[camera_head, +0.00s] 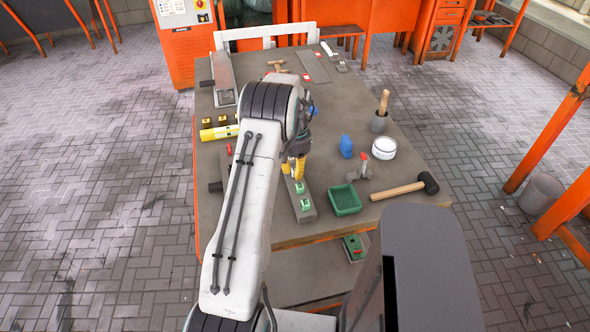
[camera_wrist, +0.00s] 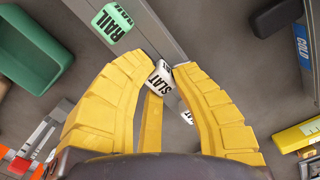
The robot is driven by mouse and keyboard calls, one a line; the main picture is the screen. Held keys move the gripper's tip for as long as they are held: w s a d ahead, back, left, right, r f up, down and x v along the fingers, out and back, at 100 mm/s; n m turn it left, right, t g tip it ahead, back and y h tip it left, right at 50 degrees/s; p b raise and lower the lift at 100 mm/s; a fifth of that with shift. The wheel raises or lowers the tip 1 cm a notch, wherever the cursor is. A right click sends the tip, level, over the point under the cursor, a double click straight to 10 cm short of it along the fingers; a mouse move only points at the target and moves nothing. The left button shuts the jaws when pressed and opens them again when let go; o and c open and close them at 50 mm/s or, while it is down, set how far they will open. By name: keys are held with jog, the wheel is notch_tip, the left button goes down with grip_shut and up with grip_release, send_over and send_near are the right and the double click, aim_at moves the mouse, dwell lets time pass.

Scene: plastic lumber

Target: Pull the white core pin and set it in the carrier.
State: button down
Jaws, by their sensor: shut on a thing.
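My gripper (camera_wrist: 161,70) has its yellow fingers closed around a white-topped piece (camera_wrist: 160,78) marked SLAT in the wrist view, which I take for the white core pin. Its lower part is hidden between the fingers, and I cannot tell whether it is still seated in the grey bar (camera_wrist: 152,22). A green-topped block (camera_wrist: 112,22) marked RAIL sits on that bar beside the left fingertip. Which thing is the carrier is not clear.
A green tray (camera_head: 345,212) stands right of the bar. A blue object (camera_head: 346,146), a white tub (camera_head: 383,149) and a mallet (camera_head: 400,190) lie farther right. A yellow level (camera_head: 218,132) is at left. Bare tabletop (camera_head: 335,115) shows behind the blue object.

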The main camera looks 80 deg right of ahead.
jog(key=shift+f, duration=0.35)
dwell(0.5)
jog(key=c, duration=0.5)
grip_release()
jog(key=shift+c, duration=0.2)
jog(key=shift+r+p, duration=2)
jog(key=shift+r, duration=1.6)
